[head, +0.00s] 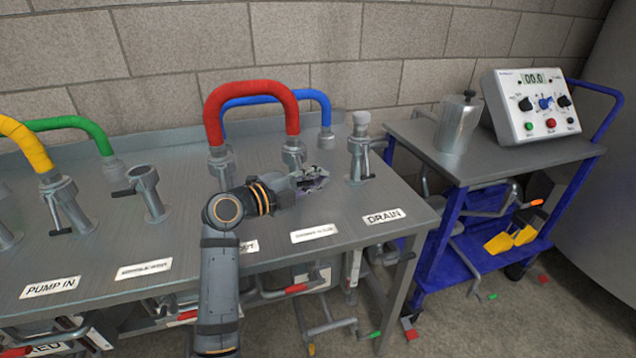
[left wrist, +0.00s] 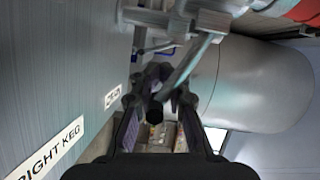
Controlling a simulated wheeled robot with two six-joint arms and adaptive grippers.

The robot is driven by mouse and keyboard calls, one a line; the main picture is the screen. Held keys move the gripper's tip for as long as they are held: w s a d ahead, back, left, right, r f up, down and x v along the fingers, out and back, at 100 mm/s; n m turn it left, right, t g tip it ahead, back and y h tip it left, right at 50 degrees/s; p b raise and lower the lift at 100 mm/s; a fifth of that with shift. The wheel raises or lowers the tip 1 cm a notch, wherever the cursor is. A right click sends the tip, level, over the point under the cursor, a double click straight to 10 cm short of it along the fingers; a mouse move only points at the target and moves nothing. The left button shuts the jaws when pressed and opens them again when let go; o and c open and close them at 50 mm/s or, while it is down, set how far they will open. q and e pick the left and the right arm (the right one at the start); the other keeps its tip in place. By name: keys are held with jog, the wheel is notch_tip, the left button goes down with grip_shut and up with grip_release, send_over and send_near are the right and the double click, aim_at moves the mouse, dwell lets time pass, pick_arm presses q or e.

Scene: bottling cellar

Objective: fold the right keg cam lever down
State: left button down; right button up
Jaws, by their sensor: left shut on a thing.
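The right keg fitting (head: 293,152) stands on the steel bench at the right end of the red hose, partly behind my left gripper. In the left wrist view its cam lever (left wrist: 182,68) is a grey bar with a black tip, slanting out from the fitting (left wrist: 178,20). My left gripper (head: 316,179) is shut on this lever, with its fingers (left wrist: 157,103) on both sides of the bar near the black tip. The label RIGHT KEG (left wrist: 45,150) lies on the bench beside it. In the head view the gripper hides the lever. My right gripper is not in view.
The drain fitting (head: 360,150) stands close to the right of my gripper. The red hose (head: 252,88) and blue hose (head: 314,96) arch behind it. A blue cart (head: 470,165) with a control box (head: 528,105) and a metal jug (head: 458,124) stands at the right.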

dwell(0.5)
pick_arm(q)
jog(key=c, duration=1.4)
grip_release()
jog(key=shift+w+a, duration=0.1)
jog(key=shift+w, duration=0.05)
jog(key=v, duration=1.1)
jog(key=shift+f, duration=0.1)
jog(key=shift+s+a, duration=0.3)
jog(key=shift+s, duration=0.15)
